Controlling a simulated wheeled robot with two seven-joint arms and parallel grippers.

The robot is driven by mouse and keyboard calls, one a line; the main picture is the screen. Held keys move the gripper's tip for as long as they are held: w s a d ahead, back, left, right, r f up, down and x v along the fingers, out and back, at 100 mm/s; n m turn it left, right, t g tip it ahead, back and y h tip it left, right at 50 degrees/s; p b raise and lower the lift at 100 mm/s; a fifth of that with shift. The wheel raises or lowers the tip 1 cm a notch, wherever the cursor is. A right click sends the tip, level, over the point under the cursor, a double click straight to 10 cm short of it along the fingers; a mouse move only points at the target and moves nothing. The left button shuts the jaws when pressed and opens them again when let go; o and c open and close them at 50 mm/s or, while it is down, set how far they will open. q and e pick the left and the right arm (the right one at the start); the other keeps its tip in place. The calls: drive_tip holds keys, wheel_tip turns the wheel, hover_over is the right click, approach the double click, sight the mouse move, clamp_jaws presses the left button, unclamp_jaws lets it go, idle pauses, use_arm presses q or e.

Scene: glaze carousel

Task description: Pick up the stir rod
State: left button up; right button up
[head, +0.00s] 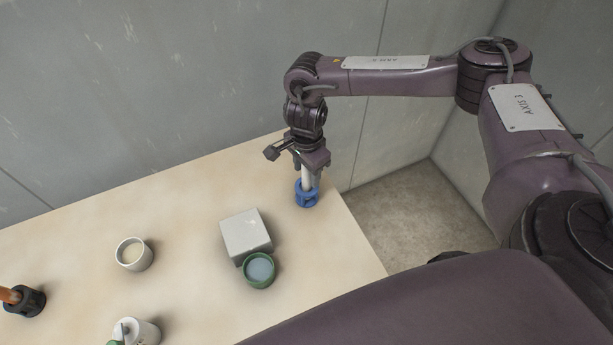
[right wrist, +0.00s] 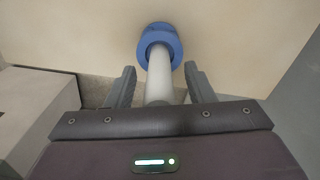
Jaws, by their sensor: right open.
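A pale rod (head: 306,179), which looks like the stir rod, stands upright in a blue holder (head: 307,199) near the table's right edge. My right gripper (head: 308,166) is above the holder, pointing down, with the rod's upper part between its fingers. In the right wrist view the rod (right wrist: 159,75) runs between the two open fingers, with a gap on each side, down into the blue holder (right wrist: 147,36). The rod's top is hidden by the gripper. My left gripper is not in view.
A grey block (head: 246,233) and a green cup of bluish liquid (head: 259,270) stand left of the holder. A white cup (head: 134,254), another white container (head: 143,331) and a dark holder with an orange handle (head: 28,301) are further left. A wall stands behind the table (head: 190,205).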

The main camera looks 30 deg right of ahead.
drive_tip(key=c, duration=1)
clamp_jaws()
drive_tip(key=shift+r, duration=0.1)
